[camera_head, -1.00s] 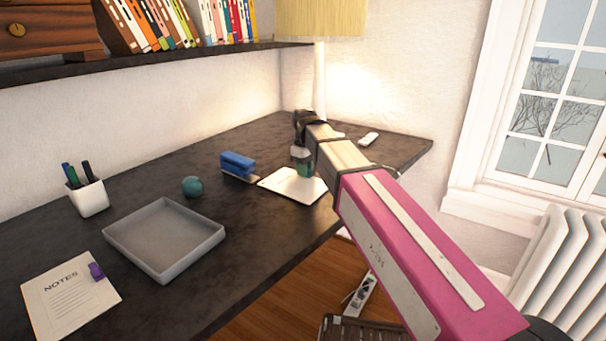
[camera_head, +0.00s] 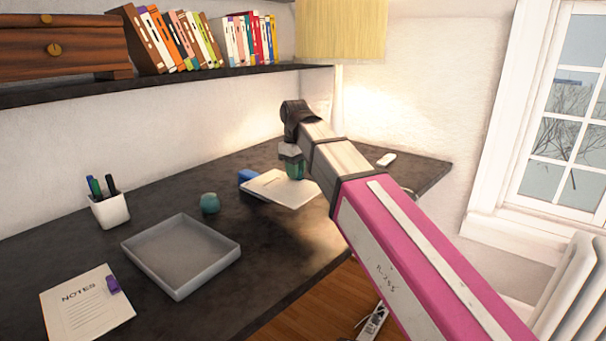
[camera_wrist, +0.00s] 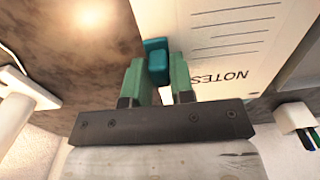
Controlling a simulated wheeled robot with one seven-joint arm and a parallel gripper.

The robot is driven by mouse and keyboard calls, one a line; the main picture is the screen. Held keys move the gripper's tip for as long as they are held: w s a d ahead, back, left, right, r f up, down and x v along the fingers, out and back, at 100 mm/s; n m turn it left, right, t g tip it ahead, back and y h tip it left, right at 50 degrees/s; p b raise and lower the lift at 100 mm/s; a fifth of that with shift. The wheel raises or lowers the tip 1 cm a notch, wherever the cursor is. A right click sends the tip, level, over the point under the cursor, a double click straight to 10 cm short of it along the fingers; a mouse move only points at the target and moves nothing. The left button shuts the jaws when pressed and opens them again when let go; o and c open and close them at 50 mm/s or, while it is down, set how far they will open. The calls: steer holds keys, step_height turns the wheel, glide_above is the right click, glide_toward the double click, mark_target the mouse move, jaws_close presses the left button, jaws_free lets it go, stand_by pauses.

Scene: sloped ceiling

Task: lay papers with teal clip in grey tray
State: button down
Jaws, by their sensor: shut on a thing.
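The papers (camera_head: 272,189) are white sheets headed NOTES, and they show in the wrist view (camera_wrist: 235,35) with a teal clip (camera_wrist: 156,60) on their edge. My gripper (camera_wrist: 158,80) has its green fingers shut on the teal clip. In the head view my gripper (camera_head: 293,168) is over the desk's far part, and the papers hang from it, apparently above the desk. The grey tray (camera_head: 138,246) is empty on the desk, left of and nearer than the papers.
A blue stapler (camera_head: 247,176) is partly hidden behind the papers. A teal ball (camera_head: 209,203) lies beyond the tray. A white pen cup (camera_head: 110,211) and notes with a purple clip (camera_head: 86,304) are at left. A dark shelf (camera_head: 200,78) overhangs the desk.

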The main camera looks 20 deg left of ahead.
steer(key=shift+s+r, duration=0.1)
steer(key=shift+r, duration=1.9)
steer(key=shift+a, duration=0.1)
